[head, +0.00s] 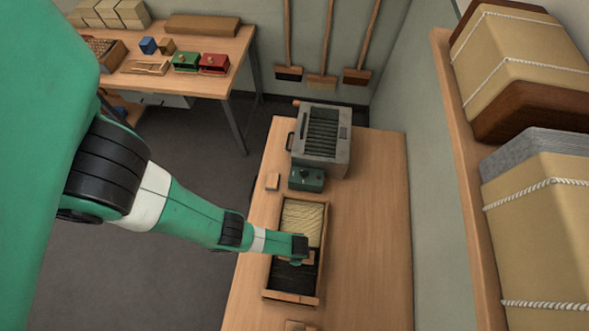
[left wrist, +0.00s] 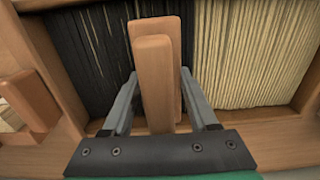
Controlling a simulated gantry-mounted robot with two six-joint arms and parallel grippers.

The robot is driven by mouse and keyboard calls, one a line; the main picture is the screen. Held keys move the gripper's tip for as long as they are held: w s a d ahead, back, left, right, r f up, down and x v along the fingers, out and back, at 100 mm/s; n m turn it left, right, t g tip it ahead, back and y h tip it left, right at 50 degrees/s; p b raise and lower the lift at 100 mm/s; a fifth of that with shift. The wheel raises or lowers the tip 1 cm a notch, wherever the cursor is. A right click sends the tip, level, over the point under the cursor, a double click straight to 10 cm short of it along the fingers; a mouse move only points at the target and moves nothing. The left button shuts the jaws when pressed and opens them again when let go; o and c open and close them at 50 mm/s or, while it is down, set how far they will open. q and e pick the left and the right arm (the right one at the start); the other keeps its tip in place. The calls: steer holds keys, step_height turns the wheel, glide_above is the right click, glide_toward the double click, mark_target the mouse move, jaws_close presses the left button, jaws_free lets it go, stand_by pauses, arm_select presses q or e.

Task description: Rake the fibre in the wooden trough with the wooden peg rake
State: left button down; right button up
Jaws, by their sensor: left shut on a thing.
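The wooden trough (head: 322,219) lies lengthwise on the bench. Pale fibre (head: 303,217) fills its far part and dark fibre (head: 290,277) its near part. In the left wrist view the dark fibre (left wrist: 95,45) is at left and the pale fibre (left wrist: 258,50) at right. My left gripper (left wrist: 160,105) is over the trough, near where the two fibres meet. It is shut on the wooden rake (left wrist: 153,75), whose block stands between the fingers. The rake's pegs are hidden, so I cannot tell whether they touch fibre. My right gripper is not in view.
A grey slotted machine (head: 322,140) and a green control box (head: 306,180) stand beyond the trough. The bench (head: 368,225) is clear at right. Wrapped bales (head: 535,225) sit on a right-hand shelf.

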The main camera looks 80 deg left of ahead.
arm_select(q)
steer(key=w+a+b, duration=0.1)
steer(key=a, duration=0.5)
steer(key=w+a+b, duration=0.1)
steer(key=w+a, duration=0.1)
steer(key=a, duration=0.3)
steer(key=w+a+b, duration=0.1)
steer(key=w+a, duration=0.1)
steer(key=a, duration=0.4)
steer(key=shift+w+a, duration=0.2)
steer(key=shift+a, duration=0.1)
steer(key=shift+w+a+b, duration=0.2)
steer(key=shift+a+b, duration=0.15)
steer(key=shift+a, duration=0.1)
steer(key=shift+d, duration=0.1)
